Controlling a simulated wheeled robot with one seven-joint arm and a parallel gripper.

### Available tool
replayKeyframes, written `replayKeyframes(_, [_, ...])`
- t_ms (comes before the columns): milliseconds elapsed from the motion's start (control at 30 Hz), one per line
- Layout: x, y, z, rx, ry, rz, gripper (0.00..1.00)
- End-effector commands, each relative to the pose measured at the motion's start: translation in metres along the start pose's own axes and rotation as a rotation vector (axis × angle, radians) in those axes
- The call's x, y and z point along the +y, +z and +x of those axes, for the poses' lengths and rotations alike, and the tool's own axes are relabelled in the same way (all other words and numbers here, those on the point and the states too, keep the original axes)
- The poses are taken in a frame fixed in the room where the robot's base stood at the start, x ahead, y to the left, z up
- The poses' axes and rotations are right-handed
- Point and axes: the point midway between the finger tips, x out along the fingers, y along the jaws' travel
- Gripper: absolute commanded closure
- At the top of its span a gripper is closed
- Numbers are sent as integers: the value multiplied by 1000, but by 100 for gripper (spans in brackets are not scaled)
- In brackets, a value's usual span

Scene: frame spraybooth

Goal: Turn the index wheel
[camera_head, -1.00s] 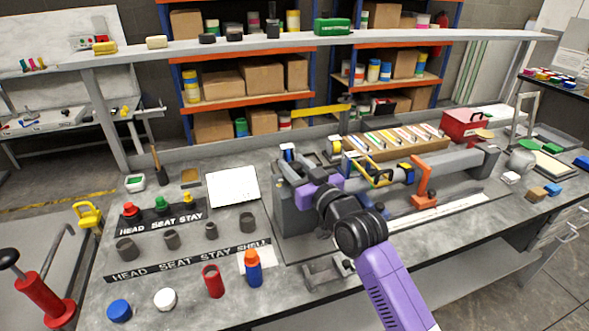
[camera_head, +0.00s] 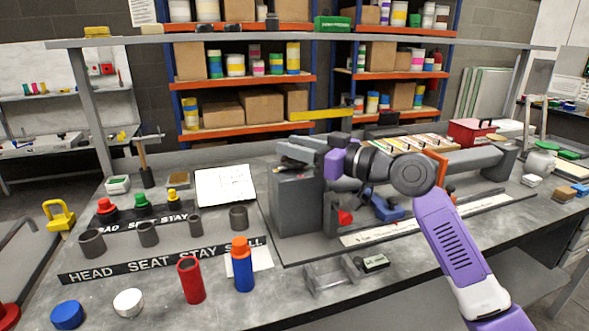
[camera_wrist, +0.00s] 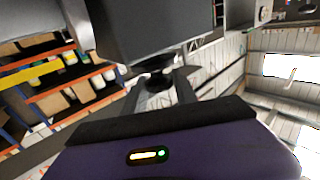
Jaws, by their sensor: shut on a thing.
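The grey headstock block (camera_head: 297,205) of a bench machine stands at the middle of the bench. My gripper's purple hand is against its upper right side in the head view, and its fingers are hidden there. In the wrist view, my gripper (camera_wrist: 158,86) is shut on a small dark round knob (camera_wrist: 156,66) under a large grey block (camera_wrist: 150,25). The knob appears to be part of the index wheel, but the whole wheel and any marks on it are hidden.
Red and blue parts (camera_head: 388,209) sit on the machine bed just below my arm. An orange-capped blue bottle (camera_head: 242,268), a red cylinder (camera_head: 190,280) and a clear tray (camera_head: 330,277) stand in front. A shelf rail (camera_head: 300,38) crosses above.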

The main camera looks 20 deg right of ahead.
Motion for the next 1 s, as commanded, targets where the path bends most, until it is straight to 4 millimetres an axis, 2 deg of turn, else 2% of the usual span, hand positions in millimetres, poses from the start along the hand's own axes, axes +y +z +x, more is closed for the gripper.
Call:
replayKeyframes(33, [0,10,1,-5,-24,1,100])
replayKeyframes(567, [-1,7,2,-8,-217,3,100])
replayKeyframes(1000, [-1,5,2,-10,-254,3,100])
